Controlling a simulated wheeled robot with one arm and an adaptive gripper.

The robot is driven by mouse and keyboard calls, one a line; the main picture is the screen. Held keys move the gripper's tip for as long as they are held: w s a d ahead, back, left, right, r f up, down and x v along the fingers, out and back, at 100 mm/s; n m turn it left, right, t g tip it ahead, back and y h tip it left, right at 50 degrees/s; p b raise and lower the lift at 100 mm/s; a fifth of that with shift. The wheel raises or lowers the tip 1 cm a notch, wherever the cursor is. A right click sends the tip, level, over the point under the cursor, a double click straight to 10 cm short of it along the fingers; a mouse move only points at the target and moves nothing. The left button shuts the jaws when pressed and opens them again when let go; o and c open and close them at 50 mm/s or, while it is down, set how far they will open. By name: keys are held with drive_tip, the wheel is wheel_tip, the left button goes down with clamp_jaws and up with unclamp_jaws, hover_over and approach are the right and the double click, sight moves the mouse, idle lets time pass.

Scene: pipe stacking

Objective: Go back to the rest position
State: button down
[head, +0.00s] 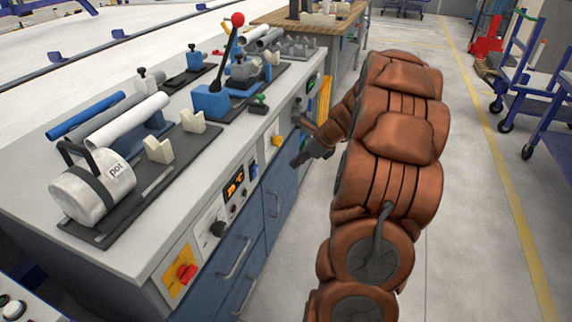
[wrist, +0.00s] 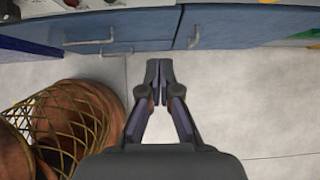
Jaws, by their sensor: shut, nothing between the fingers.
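My gripper (head: 303,158) is at the front of the workbench, beside its control panel and blue drawers in the head view. In the wrist view my gripper (wrist: 160,66) points toward the blue drawer fronts (wrist: 230,27), with grey floor below it. Its two fingers are together and nothing is between them. My brown padded arm (head: 390,150) stands in the aisle to the right of the bench and bends back toward it.
The workbench (head: 225,150) holds a white pot (head: 92,190), a white pipe (head: 127,120), a blue pipe (head: 85,115) and a red-knobbed lever (head: 229,55). Drawer handles (head: 234,258) stick out near my gripper. Open floor (head: 470,200) lies to the right, with blue carts (head: 540,90) beyond.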

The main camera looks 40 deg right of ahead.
drive_tip(key=shift+s+d+r, duration=0.2)
drive_tip(key=shift+s+r, duration=0.15)
idle(0.4)
drive_tip(key=s+a+r+n+g, duration=0.1)
drive_tip(key=s+a+n+g, duration=0.25)
drive_tip(key=a+n, duration=0.6)
drive_tip(key=s+a+r+n+g, duration=0.2)
drive_tip(key=s+a+n, duration=0.2)
drive_tip(key=a, duration=1)
drive_tip(key=s+a+n+g+h, duration=0.2)
drive_tip(key=s+a+n, duration=0.2)
drive_tip(key=s+n, duration=0.55)
drive_tip(key=s+a+n+g+h, duration=0.2)
drive_tip(key=s+a+n, duration=0.4)
drive_tip(key=s, duration=0.6)
wheel_tip(320, 180, up, 21)
drive_tip(key=d+n+t+p, duration=0.1)
drive_tip(key=p, duration=1.9)
drive_tip(key=shift+s+d, duration=0.15)
